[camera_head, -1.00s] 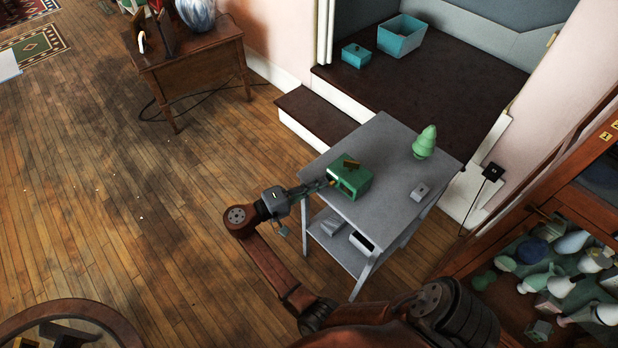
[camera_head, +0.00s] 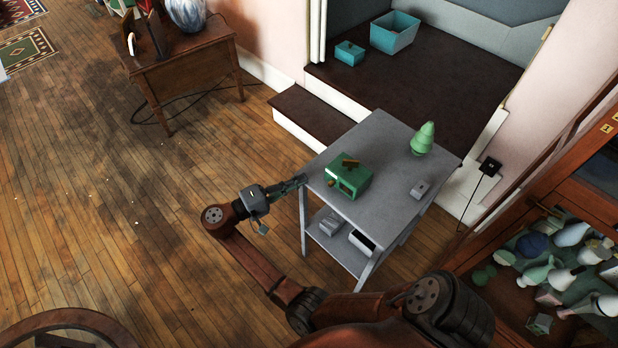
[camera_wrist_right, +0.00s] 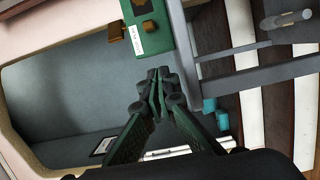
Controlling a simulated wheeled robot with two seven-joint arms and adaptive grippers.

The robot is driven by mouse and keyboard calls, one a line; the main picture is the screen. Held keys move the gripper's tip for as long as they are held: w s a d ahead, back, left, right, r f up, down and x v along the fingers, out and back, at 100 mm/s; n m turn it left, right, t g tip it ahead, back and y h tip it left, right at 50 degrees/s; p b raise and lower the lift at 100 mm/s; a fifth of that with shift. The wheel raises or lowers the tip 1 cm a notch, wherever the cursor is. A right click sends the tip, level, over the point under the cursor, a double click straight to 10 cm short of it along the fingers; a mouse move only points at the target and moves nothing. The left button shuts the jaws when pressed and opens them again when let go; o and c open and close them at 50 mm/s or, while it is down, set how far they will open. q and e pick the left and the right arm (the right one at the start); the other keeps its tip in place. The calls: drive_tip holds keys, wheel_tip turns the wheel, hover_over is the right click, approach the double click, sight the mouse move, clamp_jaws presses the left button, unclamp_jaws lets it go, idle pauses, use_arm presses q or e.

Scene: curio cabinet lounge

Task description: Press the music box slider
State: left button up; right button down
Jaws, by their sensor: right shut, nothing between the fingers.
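The music box (camera_head: 348,178) is a green box with a brass-brown piece on top, standing near the left edge of a grey side table (camera_head: 385,150). In the right wrist view the green box (camera_wrist_right: 157,40) shows a white label and a small brown knob (camera_wrist_right: 137,52) on its side, which may be the slider. My right gripper (camera_head: 303,179) is shut and empty, just left of the music box with a gap between them. Its closed fingertips (camera_wrist_right: 157,76) point toward the box in the right wrist view. My left gripper is not in view.
A light green tree-shaped figure (camera_head: 424,140) and a small grey block (camera_head: 419,190) stand on the table. A cabinet with several glass and ceramic pieces is at right. Teal boxes (camera_head: 395,34) sit on the raised dark floor behind. Wooden floor lies open at left.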

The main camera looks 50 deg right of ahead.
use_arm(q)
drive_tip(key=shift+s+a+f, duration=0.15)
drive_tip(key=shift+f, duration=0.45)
use_arm(e)
drive_tip(key=v, duration=0.6)
drive_tip(key=shift+a, duration=0.2)
drive_tip(key=shift+w, duration=0.1)
